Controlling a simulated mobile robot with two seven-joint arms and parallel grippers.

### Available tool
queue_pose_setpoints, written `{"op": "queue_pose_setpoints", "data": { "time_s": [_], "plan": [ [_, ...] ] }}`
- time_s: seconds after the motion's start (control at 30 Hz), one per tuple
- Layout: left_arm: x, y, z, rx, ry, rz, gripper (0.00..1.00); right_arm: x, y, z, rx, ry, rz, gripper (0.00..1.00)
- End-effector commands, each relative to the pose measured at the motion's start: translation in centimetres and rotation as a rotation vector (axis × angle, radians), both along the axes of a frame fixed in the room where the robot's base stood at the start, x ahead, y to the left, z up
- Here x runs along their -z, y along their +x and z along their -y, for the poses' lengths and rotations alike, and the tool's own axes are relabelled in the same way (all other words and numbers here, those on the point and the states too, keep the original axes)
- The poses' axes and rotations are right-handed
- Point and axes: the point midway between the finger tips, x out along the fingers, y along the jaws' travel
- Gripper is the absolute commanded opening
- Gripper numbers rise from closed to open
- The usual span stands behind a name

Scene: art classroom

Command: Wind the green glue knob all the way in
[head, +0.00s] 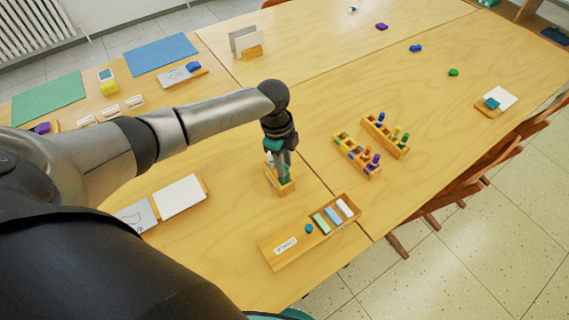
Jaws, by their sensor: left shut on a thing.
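A small wooden holder (281,190) stands on the table in the middle of the view, with a bit of green, the green glue knob (285,181), showing low between my fingers. My left gripper (282,174) points down into this holder and is shut on the green knob. The fingers hide most of the knob, so how far it is wound cannot be seen. A small white piece (269,158) shows beside the fingers. My right gripper is not in view.
Two wooden racks (385,139) with coloured pegs stand to the right. White cards (180,196) lie to the left.

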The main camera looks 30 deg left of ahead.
Motion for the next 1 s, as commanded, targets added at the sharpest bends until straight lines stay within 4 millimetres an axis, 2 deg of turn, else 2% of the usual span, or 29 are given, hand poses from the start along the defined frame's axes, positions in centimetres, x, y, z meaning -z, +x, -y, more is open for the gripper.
{"op": "queue_pose_setpoints", "data": {
  "time_s": [1.0],
  "plan": [
    [-0.1, 0.0, 0.0, -0.294, -0.001, 0.001, 0.10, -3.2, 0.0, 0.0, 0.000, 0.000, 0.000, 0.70]
  ]
}}
